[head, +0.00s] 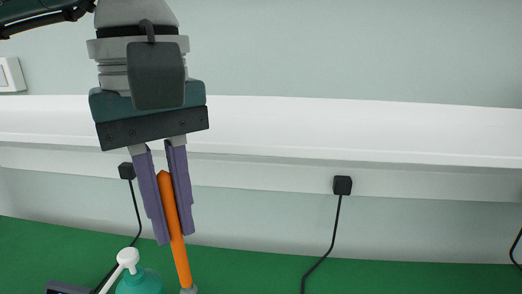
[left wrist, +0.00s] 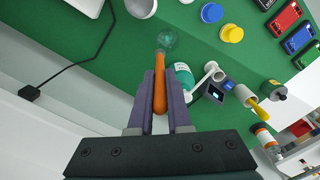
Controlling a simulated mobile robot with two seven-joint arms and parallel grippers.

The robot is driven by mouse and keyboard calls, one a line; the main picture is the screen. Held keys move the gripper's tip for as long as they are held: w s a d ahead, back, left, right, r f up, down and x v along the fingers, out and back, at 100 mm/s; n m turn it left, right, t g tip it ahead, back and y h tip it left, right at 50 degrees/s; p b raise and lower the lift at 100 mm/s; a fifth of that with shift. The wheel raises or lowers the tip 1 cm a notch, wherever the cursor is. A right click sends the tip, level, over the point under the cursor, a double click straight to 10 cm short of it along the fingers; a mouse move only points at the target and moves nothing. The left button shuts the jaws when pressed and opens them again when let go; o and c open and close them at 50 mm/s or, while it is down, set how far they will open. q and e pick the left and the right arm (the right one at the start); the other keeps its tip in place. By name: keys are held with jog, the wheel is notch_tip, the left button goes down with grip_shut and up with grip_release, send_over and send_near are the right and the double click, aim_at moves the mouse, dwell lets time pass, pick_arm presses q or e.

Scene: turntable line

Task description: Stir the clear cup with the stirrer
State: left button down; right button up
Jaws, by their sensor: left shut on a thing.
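My left gripper (head: 175,237) points down and is shut on the orange stirrer (head: 182,262); its two purple fingers hold the handle between them. In the left wrist view the gripper (left wrist: 159,76) holds the same stirrer (left wrist: 160,96), which points away from the palm. A clear, see-through cup (left wrist: 168,39) stands on the green surface at the stirrer's far end. The stirrer's tip overlaps the cup's near side there; I cannot tell whether it is inside. In the head view the tip runs to the bottom edge. My right gripper is not in view.
A teal bottle with a white pump (head: 138,281) stands close to the left of the stirrer. A black cable (head: 332,242) hangs from the wall.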

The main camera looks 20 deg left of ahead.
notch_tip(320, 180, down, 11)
jog(key=b, duration=1.1)
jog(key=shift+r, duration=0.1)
pick_arm(q)
notch_tip(320, 180, down, 19)
jog(key=s+a+n, duration=0.1)
jog(key=n, duration=0.7)
jog(key=shift+s+r, duration=0.2)
jog(key=shift+s, duration=0.1)
jog(key=shift+a, duration=0.2)
